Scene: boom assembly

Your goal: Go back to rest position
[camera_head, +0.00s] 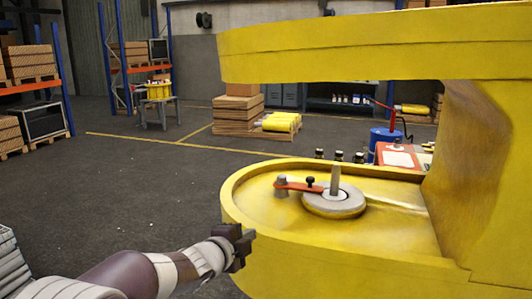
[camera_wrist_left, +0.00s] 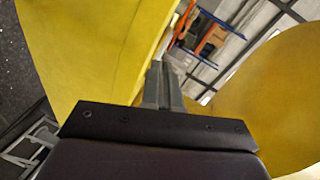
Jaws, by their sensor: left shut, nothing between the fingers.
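My left gripper (camera_head: 246,238) is at the lower middle of the head view, just outside the rounded front edge of the yellow boom (camera_head: 330,251). Its fingers are shut with nothing between them. In the left wrist view the shut fingers (camera_wrist_left: 162,85) point up the picture, with yellow boom surfaces (camera_wrist_left: 90,45) on both sides. I cannot tell whether the gripper touches the boom. A round grey disc (camera_head: 334,202) with an upright pin (camera_head: 334,179) lies on the boom's lower plate, joined by an orange link (camera_head: 298,186) to a small grey post. My right gripper is not in view.
The boom's upper plate (camera_head: 370,40) overhangs the lower one. A blue drum (camera_head: 385,138) and a red-and-white box (camera_head: 398,155) stand behind it. Pallets (camera_head: 238,118), shelves and a small table (camera_head: 158,108) are farther back. The dark floor (camera_head: 130,185) at left is open.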

